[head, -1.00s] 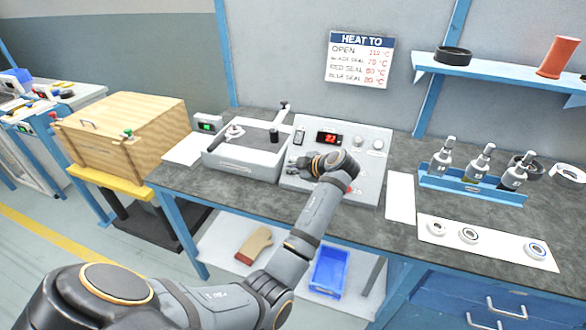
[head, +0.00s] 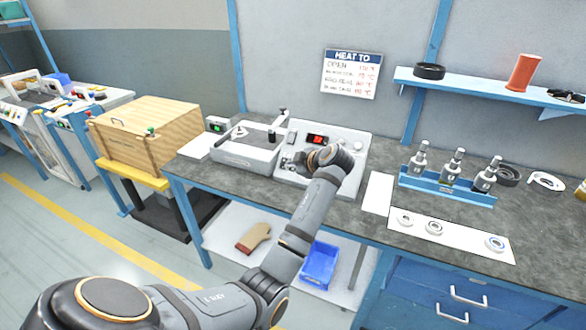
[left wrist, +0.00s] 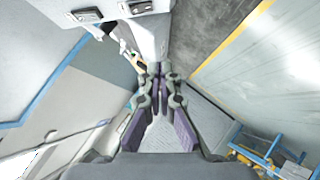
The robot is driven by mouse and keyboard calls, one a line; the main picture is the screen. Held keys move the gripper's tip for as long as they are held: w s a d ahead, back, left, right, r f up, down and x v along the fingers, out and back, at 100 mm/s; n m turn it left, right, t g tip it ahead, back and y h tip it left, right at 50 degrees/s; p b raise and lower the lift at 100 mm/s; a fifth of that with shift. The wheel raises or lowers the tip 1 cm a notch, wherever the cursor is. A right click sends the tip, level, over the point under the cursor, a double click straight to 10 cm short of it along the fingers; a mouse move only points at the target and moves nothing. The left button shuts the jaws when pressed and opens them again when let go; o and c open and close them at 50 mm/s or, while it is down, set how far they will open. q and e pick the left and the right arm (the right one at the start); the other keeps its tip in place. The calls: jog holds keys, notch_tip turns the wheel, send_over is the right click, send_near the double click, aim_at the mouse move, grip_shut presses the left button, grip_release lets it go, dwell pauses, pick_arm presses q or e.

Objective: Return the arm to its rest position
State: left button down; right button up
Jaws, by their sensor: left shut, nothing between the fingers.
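My left arm comes in from the lower left of the head view and reaches across the bench's front edge. My left gripper (head: 288,163) is small and partly hidden by its own wrist there, in front of the grey control unit (head: 347,141) with the red display. In the left wrist view its fingers (left wrist: 164,72) are together with nothing between them. A pale panel surface lies beyond the fingertips; whether they touch it I cannot tell. My right gripper is in neither view.
A white tray unit (head: 247,158) stands left of the control unit, and a wooden box (head: 150,135) is farther left. A blue rack (head: 447,187) with several metal holders and a white mat (head: 460,242) with rings are to the right. A blue bin (head: 319,266) sits on the lower shelf.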

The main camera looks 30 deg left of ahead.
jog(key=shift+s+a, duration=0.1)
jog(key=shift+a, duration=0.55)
